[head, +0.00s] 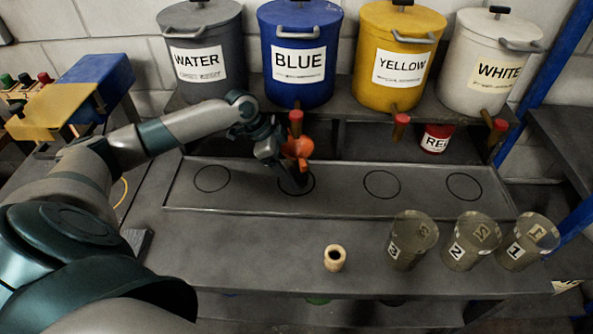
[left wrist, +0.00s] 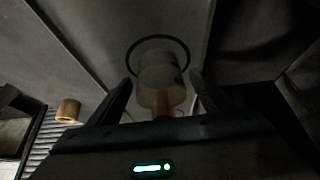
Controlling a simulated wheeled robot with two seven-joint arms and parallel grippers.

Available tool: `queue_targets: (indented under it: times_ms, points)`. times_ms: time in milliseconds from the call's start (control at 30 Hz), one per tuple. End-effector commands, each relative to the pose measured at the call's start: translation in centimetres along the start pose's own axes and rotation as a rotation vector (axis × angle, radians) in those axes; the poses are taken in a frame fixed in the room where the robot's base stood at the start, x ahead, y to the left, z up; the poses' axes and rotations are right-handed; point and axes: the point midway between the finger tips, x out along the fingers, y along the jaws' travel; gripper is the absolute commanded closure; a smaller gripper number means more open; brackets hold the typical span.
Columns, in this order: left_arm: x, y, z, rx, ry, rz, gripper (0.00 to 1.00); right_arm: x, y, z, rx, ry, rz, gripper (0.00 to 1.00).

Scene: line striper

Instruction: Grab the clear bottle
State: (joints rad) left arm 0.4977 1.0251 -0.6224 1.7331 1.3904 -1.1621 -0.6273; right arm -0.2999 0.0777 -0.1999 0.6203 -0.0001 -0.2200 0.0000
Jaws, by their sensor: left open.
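My left gripper (head: 284,170) reaches over the tray below the BLUE container in the head view. In the left wrist view its two dark fingers (left wrist: 160,96) are apart. A pale, translucent bottle-like thing (left wrist: 160,70) shows between and beyond them, over a dark ring, with a tan-brown part at its near end. I cannot tell whether the fingers touch it. In the head view the gripper largely hides that spot, and I cannot make out the bottle. An orange piece (head: 298,148) shows beside the gripper. My right gripper is not in view.
The tray (head: 340,206) has several drawn rings. Containers marked WATER (head: 200,50), BLUE (head: 300,50), YELLOW (head: 398,50) and WHITE (head: 490,60) stand behind, with taps overhanging the tray. Clear cups 3 (head: 410,240), 2 (head: 470,240), 1 (head: 527,240) and a tan ring (head: 335,258) stand in front.

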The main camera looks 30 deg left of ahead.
Motion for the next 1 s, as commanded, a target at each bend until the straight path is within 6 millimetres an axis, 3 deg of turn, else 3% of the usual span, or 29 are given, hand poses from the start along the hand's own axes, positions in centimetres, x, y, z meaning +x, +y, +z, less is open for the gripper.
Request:
queue_targets:
  times_ms: [267, 500, 567, 1000]
  points:
    - [-0.04, -0.01, -0.01, 0.0, 0.0, 0.0, 0.26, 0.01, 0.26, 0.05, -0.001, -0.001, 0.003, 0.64]
    - [-0.06, -0.01, -0.02, 0.0, 0.0, 0.0, 0.77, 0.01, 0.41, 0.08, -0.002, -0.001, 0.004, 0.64]
    - [-0.11, -0.04, -0.07, 0.0, 0.002, -0.001, 0.81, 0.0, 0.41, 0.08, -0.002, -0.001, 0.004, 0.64]
    - [-0.63, -0.12, -0.42, 0.001, 0.003, -0.003, 0.81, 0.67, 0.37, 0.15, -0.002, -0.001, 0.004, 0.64]
